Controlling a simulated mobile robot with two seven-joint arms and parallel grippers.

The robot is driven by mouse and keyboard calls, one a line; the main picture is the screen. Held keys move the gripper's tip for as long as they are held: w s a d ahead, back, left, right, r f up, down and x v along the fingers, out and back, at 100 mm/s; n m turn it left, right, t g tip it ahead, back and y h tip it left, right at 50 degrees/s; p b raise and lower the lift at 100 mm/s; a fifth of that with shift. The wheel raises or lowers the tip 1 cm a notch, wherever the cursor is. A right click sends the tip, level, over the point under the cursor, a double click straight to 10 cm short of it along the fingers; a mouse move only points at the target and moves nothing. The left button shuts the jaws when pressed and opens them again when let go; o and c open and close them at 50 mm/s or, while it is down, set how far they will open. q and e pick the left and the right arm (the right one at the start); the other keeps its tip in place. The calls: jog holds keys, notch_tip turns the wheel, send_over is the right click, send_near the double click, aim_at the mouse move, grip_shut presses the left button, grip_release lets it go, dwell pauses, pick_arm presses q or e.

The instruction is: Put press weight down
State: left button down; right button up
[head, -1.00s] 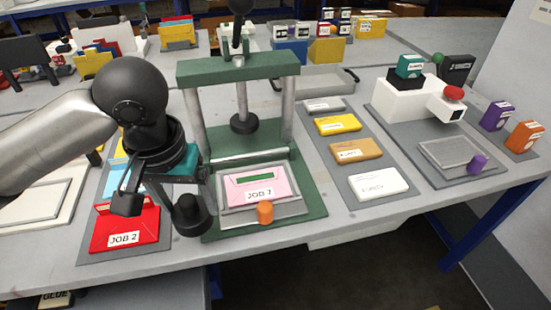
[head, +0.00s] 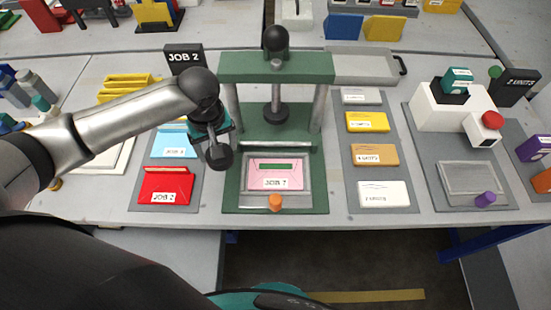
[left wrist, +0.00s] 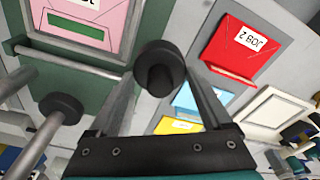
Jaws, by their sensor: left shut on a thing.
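The dark press weight (head: 218,157), a round black piece with a knob-like shape, is held by my left gripper (head: 212,138). In the left wrist view the weight (left wrist: 158,68) sits between the two fingers of the gripper (left wrist: 160,80), which is shut on it. In the head view it appears between the grey mat with the red JOB 2 envelope (head: 165,185) and the left side of the green press (head: 232,195). Its height above the table is hard to tell. My right gripper does not show.
A pink JOB 7 card (head: 275,178) lies in the press tray, with an orange knob (head: 275,203) in front. The press's black plunger (head: 275,112) hangs above. The table's front edge is clear.

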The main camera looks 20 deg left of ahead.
pick_arm(q)
jog(key=s+a+n+p, duration=0.1)
jog(key=s+a+p, duration=0.1)
jog(key=a+p, duration=0.15)
jog(key=shift+n, duration=0.3)
jog(key=w+d, duration=0.1)
jog(key=d, duration=0.4)
jog(key=w+d+b, duration=0.1)
jog(key=w+d, duration=0.1)
jog(key=d, duration=0.3)
jog(key=w+d, duration=0.2)
jog(key=d, duration=0.4)
jog(key=shift+f, duration=0.3)
jog(key=shift+d+f+b, duration=0.25)
jog(key=shift+f+b, duration=0.1)
jog(key=shift+f, duration=0.3)
jog(key=shift+d+f+b, duration=0.2)
jog(key=shift+f+b, duration=0.1)
jog(key=shift+f, duration=0.8)
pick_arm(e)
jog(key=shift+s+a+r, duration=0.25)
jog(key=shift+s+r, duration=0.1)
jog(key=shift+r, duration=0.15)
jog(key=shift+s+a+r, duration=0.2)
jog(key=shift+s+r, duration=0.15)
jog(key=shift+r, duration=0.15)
pick_arm(q)
jog(key=shift+f, duration=0.1)
grip_release()
jog(key=shift+f, duration=0.1)
